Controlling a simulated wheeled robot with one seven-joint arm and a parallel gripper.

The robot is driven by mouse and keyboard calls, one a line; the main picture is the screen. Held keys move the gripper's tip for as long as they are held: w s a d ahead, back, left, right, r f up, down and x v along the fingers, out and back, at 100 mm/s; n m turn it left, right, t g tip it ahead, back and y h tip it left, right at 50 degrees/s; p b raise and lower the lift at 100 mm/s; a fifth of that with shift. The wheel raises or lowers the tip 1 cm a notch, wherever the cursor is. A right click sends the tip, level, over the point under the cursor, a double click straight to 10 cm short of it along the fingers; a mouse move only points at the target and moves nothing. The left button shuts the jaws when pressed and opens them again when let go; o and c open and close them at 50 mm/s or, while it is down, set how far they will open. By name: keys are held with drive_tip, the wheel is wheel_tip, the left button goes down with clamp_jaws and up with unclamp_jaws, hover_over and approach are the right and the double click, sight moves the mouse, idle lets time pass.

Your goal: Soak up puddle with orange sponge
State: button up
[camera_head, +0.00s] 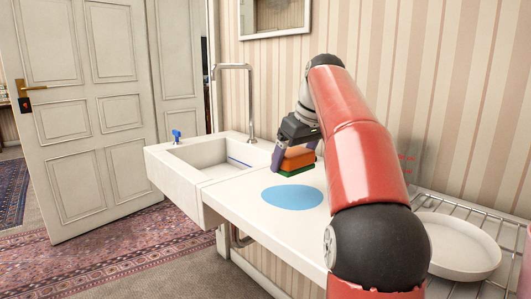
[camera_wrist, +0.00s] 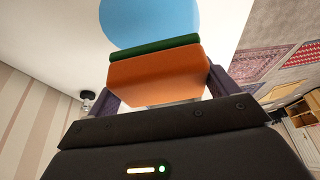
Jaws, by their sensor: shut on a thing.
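The orange sponge (camera_head: 296,161) with a green underside is held between the fingers of my gripper (camera_head: 292,150). In the wrist view the sponge (camera_wrist: 157,75) fills the space between the two dark fingers of my gripper (camera_wrist: 162,90). The light blue puddle (camera_head: 292,197) is a flat oval on the white counter (camera_head: 241,208). The sponge is above the counter, by the far edge of the puddle in the head view; the exact gap is hard to tell. The puddle (camera_wrist: 150,20) also shows past the sponge's green side in the wrist view.
A white dish (camera_head: 456,246) sits on a wire rack (camera_head: 480,208) at right. The striped wall stands behind the counter.

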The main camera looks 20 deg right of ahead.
sight(289, 194)
drive_tip(key=shift+s+f, duration=0.1)
drive_tip(key=shift+f, duration=0.4)
wheel_tip(289, 194, down, 4)
drive_tip(key=shift+d+b, duration=0.1)
drive_tip(key=shift+b, duration=0.4)
drive_tip(key=shift+f+b, duration=0.55)
drive_tip(key=shift+b, duration=0.1)
drive_tip(key=shift+f, duration=0.55)
idle(1.1)
wheel_tip(289, 194, up, 3)
drive_tip(key=shift+f+p, duration=0.2)
drive_tip(key=shift+p, duration=0.9)
drive_tip(key=shift+r, duration=2.25)
